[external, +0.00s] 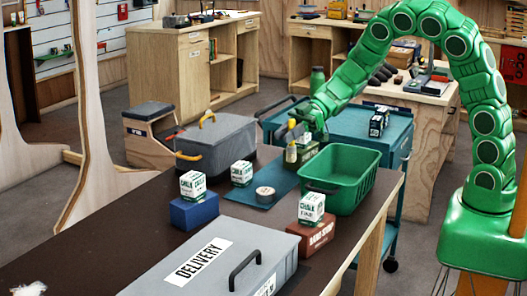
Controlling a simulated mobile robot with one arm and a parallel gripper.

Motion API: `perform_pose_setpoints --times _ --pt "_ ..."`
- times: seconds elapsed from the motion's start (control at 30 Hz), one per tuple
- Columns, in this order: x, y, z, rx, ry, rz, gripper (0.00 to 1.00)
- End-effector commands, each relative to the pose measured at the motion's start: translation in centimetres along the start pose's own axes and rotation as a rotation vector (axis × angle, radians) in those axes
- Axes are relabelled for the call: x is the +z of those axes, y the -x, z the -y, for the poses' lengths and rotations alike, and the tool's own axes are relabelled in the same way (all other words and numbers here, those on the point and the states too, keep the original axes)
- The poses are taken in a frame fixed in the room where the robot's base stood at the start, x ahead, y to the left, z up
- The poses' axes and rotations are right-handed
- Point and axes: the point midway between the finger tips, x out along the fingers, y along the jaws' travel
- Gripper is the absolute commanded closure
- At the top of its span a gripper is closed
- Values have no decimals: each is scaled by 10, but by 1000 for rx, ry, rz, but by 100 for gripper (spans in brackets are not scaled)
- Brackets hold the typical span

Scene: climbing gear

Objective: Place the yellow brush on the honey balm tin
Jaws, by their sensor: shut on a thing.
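My gripper (291,133) is at the end of the green arm, above the far side of the table, left of the green basket. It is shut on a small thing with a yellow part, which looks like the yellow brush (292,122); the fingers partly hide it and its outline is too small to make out. A low round tin with a pale label, which looks like the honey balm tin (265,194), lies on the teal mat (257,179). It is in front of my gripper and a little to the left, clear of it.
A green basket (341,181) stands right of the mat. A small yellow bottle-like thing (291,154) stands by a green box. Chalk boxes stand on the mat, a blue block (194,210) and a red-brown block (311,237).

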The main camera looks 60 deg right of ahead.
Motion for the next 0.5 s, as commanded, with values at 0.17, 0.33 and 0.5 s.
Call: perform_pose_setpoints --times 0.17,0.33,0.5 --pt "5 -14 -17 1 -1 0 100" --pt "14 -27 -29 -2 -1 0 100" --pt "26 -38 -39 0 -2 -1 100"
